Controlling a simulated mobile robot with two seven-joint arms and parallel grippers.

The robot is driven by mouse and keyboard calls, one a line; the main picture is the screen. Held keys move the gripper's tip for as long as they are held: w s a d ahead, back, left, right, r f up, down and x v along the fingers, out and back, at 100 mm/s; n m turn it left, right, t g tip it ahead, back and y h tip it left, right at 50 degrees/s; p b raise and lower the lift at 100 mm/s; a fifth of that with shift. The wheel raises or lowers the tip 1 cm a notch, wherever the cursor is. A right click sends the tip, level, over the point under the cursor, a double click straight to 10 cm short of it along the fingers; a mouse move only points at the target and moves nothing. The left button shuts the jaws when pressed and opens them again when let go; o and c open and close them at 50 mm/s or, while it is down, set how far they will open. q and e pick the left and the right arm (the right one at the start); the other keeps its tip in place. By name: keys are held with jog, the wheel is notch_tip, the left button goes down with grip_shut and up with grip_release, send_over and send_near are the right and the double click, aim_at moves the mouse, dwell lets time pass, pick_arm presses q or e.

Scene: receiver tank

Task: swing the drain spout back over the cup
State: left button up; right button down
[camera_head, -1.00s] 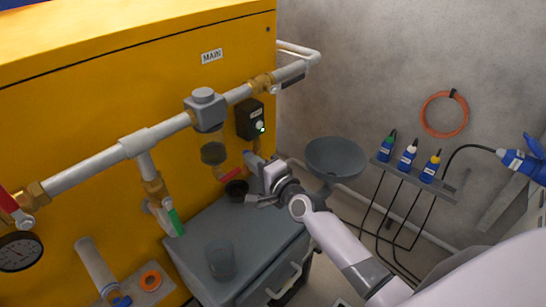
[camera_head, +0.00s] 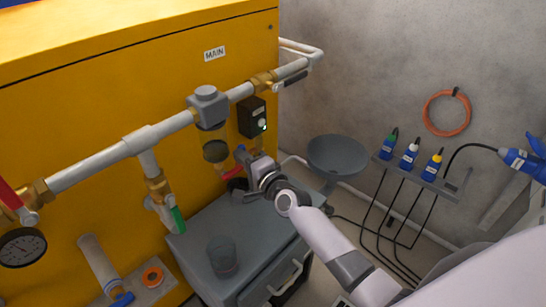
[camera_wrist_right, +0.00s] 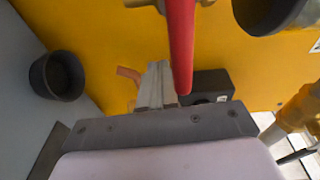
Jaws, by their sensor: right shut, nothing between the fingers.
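My right gripper (camera_head: 246,164) is shut and empty, close to the yellow panel below the pipe. Its closed fingers (camera_wrist_right: 155,84) show in the wrist view. A short copper-coloured tube (camera_wrist_right: 129,74), which looks like the drain spout, shows just left of the fingertips; I cannot tell whether they touch. A dark round cup (camera_wrist_right: 57,78) stands on the grey surface, left of and apart from the tube in that view. My left gripper is not in view.
A red lever (camera_wrist_right: 181,45) hangs right beside my fingers. A black box (camera_head: 251,117) and a round-bowled filter (camera_head: 215,151) sit above. A grey basin (camera_head: 337,155) is to the right.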

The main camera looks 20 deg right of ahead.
jog(key=shift+s, duration=0.1)
jog(key=s+f+n+g, duration=0.1)
jog(key=s+f+n, duration=0.1)
jog(key=s, duration=0.3)
jog(key=s+f+n+g+p, duration=0.1)
jog(key=s+f+n, duration=0.2)
jog(key=s, duration=0.3)
jog(key=s+f+n+g, duration=0.1)
jog(key=s+f+n, duration=0.1)
jog(key=s, duration=0.4)
jog(key=shift+s+d+f+n+p, duration=0.15)
jog(key=shift+d+n+p, duration=0.1)
jog(key=shift+n+p, duration=0.15)
jog(key=s+d+f+n+g+h, duration=0.1)
jog(key=s+f+n+g, duration=0.35)
jog(key=s+n, duration=0.7)
jog(key=s+d+r+m+h+p, duration=0.1)
jog(key=s+r+m+p, duration=0.1)
jog(key=r+p, duration=1.1)
jog(key=s+t+p, duration=0.1)
jog(key=p, duration=0.2)
jog(key=shift+s+d+r+p, duration=0.15)
jog(key=shift+d+p, duration=0.1)
jog(key=shift+p, duration=0.1)
